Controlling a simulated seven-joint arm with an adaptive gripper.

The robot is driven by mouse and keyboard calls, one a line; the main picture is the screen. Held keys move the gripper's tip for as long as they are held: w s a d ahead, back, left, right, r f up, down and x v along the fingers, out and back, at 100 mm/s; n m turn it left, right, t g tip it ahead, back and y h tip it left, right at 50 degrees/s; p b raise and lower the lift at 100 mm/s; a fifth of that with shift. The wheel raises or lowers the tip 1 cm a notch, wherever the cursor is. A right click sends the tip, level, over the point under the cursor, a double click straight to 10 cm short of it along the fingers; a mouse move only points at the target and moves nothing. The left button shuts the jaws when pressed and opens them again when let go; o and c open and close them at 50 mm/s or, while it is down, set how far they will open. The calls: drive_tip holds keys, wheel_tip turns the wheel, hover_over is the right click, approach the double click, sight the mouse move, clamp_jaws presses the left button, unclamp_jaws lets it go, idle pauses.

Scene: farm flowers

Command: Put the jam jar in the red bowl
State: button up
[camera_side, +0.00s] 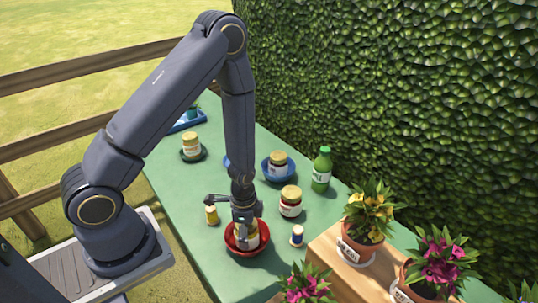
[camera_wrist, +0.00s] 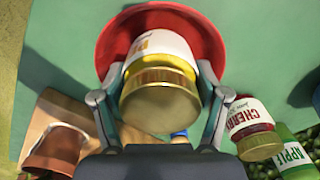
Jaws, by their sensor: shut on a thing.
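My gripper (camera_wrist: 158,78) is shut on a jar (camera_wrist: 160,100) with a gold lid and a white label with yellow lettering; one finger is on each side of it. The held jar shows in the side view (camera_side: 246,236), at the red bowl (camera_side: 262,242). In the wrist view the red bowl (camera_wrist: 150,20) lies behind the jar. The jar appears to be inside the bowl's rim, but I cannot tell whether it touches the bottom. My gripper covers part of the jar and bowl in the side view.
A cherry jar (camera_side: 290,202) stands close behind the bowl. A small yellow bottle (camera_side: 211,215) and a small blue-and-white item (camera_side: 297,236) flank it.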

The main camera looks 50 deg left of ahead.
drive_tip(key=shift+f, duration=0.1)
drive_tip(key=o, duration=1.6)
wheel_tip(320, 180, up, 12)
drive_tip(key=shift+r, duration=0.2)
drive_tip(key=s+r+n+t, duration=0.2)
drive_tip(key=r+n, duration=0.1)
drive_tip(key=r, duration=0.5)
drive_tip(key=s+r+n+t, duration=0.1)
drive_tip(key=s+r+n, duration=0.2)
drive_tip(key=r, duration=0.5)
drive_tip(key=s+r+n+t, duration=0.2)
drive_tip(key=s+r+n, duration=0.1)
drive_tip(key=r, duration=0.4)
drive_tip(key=shift+d+r+t, duration=0.25)
drive_tip(key=shift+r+t, duration=0.05)
drive_tip(key=shift+r, duration=0.1)
